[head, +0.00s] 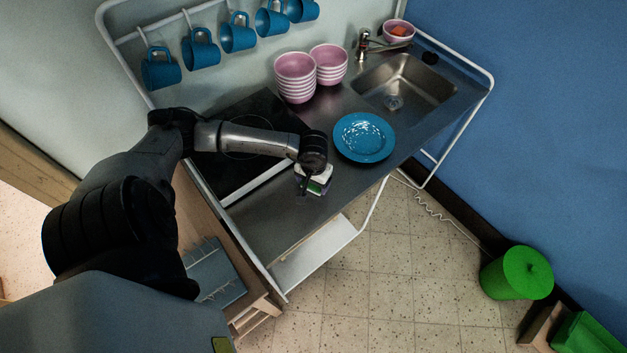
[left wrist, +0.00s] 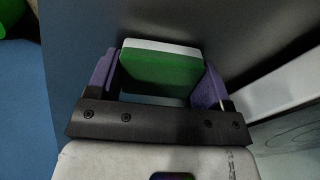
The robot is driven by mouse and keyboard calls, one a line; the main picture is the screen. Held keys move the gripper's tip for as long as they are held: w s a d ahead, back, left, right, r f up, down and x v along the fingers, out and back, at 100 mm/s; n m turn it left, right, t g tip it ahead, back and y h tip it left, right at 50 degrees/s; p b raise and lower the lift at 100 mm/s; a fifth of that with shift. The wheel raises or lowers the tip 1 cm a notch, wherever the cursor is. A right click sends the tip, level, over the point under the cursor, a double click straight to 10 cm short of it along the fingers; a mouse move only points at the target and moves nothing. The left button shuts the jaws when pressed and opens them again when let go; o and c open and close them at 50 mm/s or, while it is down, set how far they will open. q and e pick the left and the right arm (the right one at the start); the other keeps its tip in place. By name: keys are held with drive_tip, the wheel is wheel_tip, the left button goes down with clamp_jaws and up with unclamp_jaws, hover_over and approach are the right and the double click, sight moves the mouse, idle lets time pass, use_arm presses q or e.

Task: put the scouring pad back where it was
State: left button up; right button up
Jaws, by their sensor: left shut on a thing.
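The scouring pad (left wrist: 160,72) is a block with a green face and a pale layer along one edge. In the left wrist view it sits between the two purple fingers of my left gripper (left wrist: 158,80), which is shut on it. In the head view my left gripper (head: 313,180) is over the front edge area of the steel counter (head: 278,225), left of and nearer than the blue plate. I cannot tell whether the pad touches the counter. My right gripper is not in view.
A blue plate (head: 364,137) lies close right of the gripper. Stacked pink bowls (head: 295,77) stand behind. The sink (head: 405,85), tap (head: 363,44) and a pink bowl holding something orange (head: 398,32) are at the back right. Blue mugs (head: 200,49) hang above. The front counter is clear.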

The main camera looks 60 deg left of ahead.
use_arm(q)
drive_tip(key=shift+f, duration=0.1)
drive_tip(key=shift+f, duration=0.1)
drive_tip(key=o, duration=0.9)
